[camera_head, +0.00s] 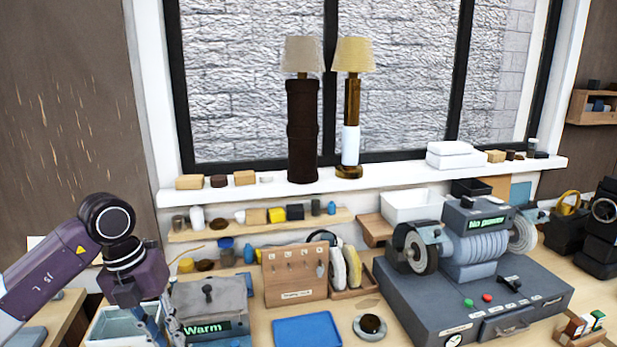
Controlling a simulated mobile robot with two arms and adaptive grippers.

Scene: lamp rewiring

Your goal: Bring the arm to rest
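My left arm comes in from the left edge, bent at its dark joint. Its gripper (160,325) points down at the lower left, in front of a grey box with a green "Warm" display (208,327). The fingers are small and partly cut off by the bottom edge, so I cannot tell if they are open or hold anything. My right gripper does not show. Two lamps stand on the windowsill: one with a dark brown column (302,130), one with a brass and white stem (351,140).
A grinder with a "No power" display (487,224) fills the right of the bench. A blue tray (308,330), a small round dish (370,327) and a wooden key board (295,274) are in the middle. A pale bin (112,328) is beside my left gripper.

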